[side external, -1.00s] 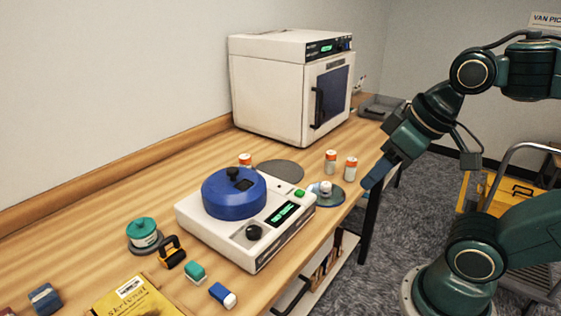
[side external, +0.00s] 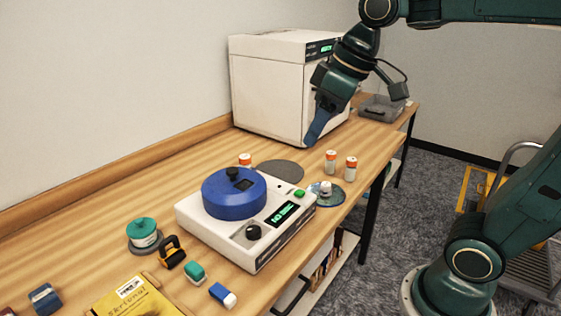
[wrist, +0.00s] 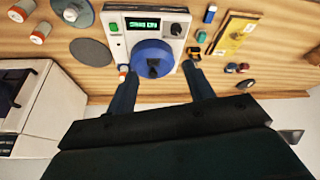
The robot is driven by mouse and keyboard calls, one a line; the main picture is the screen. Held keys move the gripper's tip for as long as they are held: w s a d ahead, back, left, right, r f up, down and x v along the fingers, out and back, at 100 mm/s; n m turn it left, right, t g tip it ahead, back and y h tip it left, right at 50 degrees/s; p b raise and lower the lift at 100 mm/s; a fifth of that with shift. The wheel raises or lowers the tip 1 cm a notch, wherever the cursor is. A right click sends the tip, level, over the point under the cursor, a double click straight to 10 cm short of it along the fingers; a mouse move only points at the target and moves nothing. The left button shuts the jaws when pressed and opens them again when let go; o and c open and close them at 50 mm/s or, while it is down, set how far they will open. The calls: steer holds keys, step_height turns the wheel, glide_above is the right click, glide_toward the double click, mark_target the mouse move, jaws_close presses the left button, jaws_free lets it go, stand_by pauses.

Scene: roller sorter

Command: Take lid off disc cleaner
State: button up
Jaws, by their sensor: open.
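The disc cleaner (side external: 258,258) is a white box on the wooden bench, with a small green-lit display, a black dial and a green button. Its round blue lid (side external: 222,203) sits on top and has a black knob (side external: 233,174) at its middle. The lid (wrist: 144,56) and its knob (wrist: 153,68) also show in the wrist view, between and beyond my fingers. My gripper (side external: 316,132) is above the bench in front of the white oven-like box, up and to the right of the cleaner. In the wrist view my gripper (wrist: 160,86) is open, with nothing between its fingers.
The white oven-like box (side external: 268,88) stands at the back. A grey round pad (side external: 280,171), a disc (side external: 333,197) and orange-white cylinders (side external: 330,161) lie right of the cleaner. A teal-topped spool (side external: 142,232), small blocks and a yellow book (side external: 138,302) lie left and in front.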

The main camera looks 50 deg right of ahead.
steer(key=w+d+f+n+g, duration=0.1)
steer(key=w+n, duration=0.1)
steer(key=w, duration=0.7)
steer(key=w+d+f+n+g+y, duration=0.1)
steer(key=w+n, duration=0.2)
steer(key=w, duration=0.7)
steer(key=shift+w+f+n, duration=0.2)
steer(key=shift+f+n, duration=0.1)
steer(key=shift+f, duration=0.05)
glide_above(232, 169)
steer(key=s+d, duration=0.1)
steer(key=shift+s+d+f, duration=0.1)
steer(key=shift+s+f, duration=0.05)
steer(key=shift+f, duration=4.05)
steer(key=shift+f, duration=0.1)
steer(key=shift+x, duration=2.5)
steer(key=shift+c, duration=0.2)
jaws_close()
